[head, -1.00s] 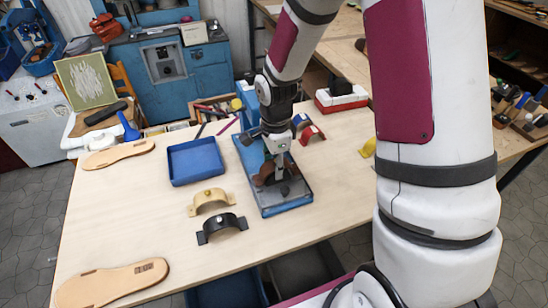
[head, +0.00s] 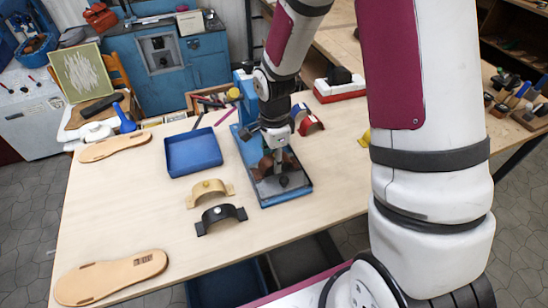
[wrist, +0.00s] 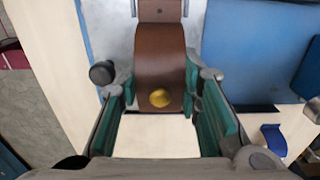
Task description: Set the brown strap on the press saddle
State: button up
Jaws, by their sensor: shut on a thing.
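The brown strap (wrist: 160,55), with a brass button, lies between the green-padded fingers of my gripper (wrist: 160,98) in the wrist view. My gripper is shut on it. In the head view, the strap (head: 264,168) shows on both sides of my gripper (head: 275,160), over the press (head: 292,195), which has a blue frame and a grey plate. The saddle is hidden behind the strap and fingers, so I cannot tell whether the strap touches it. A dark round knob (wrist: 102,72) on the press is close beside the fingers.
A tan strap (head: 209,188) and a black strap (head: 220,214) stand left of the press. An empty blue tray (head: 193,150) is behind them. Blue and red straps (head: 311,124) stand behind right. Soles lie at the left. The table's front middle is clear.

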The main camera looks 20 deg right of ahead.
jog(key=shift+f, duration=0.15)
jog(key=o, duration=1.4)
jog(key=shift+r+p, duration=1.15)
jog(key=shift+r, duration=2.35)
jog(key=s+r+n+t+b, duration=0.1)
jog(key=s+r+n, duration=0.25)
jog(key=r, duration=0.35)
jog(key=s+r+n+t+b, duration=0.1)
jog(key=s+r+n+t, duration=0.15)
jog(key=r+n, duration=0.3)
jog(key=s+r+n+t, duration=0.1)
jog(key=s+r+n, duration=0.25)
jog(key=r, duration=0.35)
jog(key=s+r+n, duration=0.1)
jog(key=s, duration=0.1)
jog(key=s+n+b, duration=0.1)
jog(key=s+n, duration=0.1)
jog(key=s, duration=0.1)
jog(key=s+r+n+t, duration=0.1)
jog(key=s+n, duration=0.1)
jog(key=s, duration=0.1)
jog(key=shift+s+d+r+n, duration=0.1)
jog(key=shift+d+r+n, duration=0.15)
jog(key=shift+r, duration=0.1)
